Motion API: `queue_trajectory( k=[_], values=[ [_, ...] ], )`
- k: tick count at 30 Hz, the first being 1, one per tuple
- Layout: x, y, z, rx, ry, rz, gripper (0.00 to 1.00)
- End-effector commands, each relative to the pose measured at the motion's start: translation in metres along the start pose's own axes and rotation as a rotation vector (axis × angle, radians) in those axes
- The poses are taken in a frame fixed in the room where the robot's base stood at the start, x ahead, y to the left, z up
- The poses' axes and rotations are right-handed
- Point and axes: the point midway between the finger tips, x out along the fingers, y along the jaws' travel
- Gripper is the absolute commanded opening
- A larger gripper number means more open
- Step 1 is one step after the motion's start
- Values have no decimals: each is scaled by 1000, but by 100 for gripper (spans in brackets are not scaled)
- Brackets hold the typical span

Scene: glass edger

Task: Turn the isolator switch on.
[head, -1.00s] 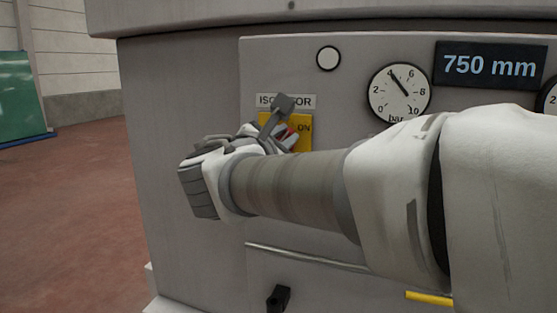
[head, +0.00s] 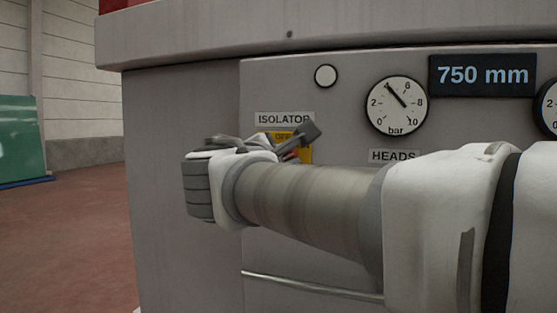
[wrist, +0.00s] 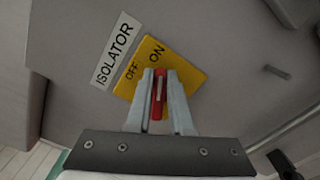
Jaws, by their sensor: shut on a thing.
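The isolator switch is a red handle (wrist: 159,90) with a pale line, on a yellow plate (wrist: 190,78) marked OFF and ON. In the wrist view my gripper (wrist: 160,75) is shut on the handle, one finger on each side. The handle's upper end points between the two words, nearer ON; its exact angle is hard to tell. In the head view my gripper (head: 287,155) covers most of the plate. OFF shows above it, ON is hidden, and only a bit of red shows. The ISOLATOR label (head: 285,118) is just above.
The grey machine panel (head: 340,130) carries a round white lamp (head: 325,75), a bar gauge (head: 396,105), a 750 mm display (head: 482,75) and a HEADS label (head: 393,156). A metal rail (head: 310,286) runs below my arm. Open floor lies left.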

Motion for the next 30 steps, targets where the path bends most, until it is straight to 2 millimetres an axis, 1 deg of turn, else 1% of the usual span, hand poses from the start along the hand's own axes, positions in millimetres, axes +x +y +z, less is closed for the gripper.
queue_trajectory(
  k=[6, 7, 11, 12, 30],
  values=[
    [0, 0, 0, 3, 1, -1, 0],
    [0, 0, 0, 3, 1, -1, 24],
    [0, 0, 0, 2, 1, -1, 47],
    [0, 0, 0, 1, 1, -1, 50],
    [0, 0, 0, 0, 0, -1, 50]
  ],
)
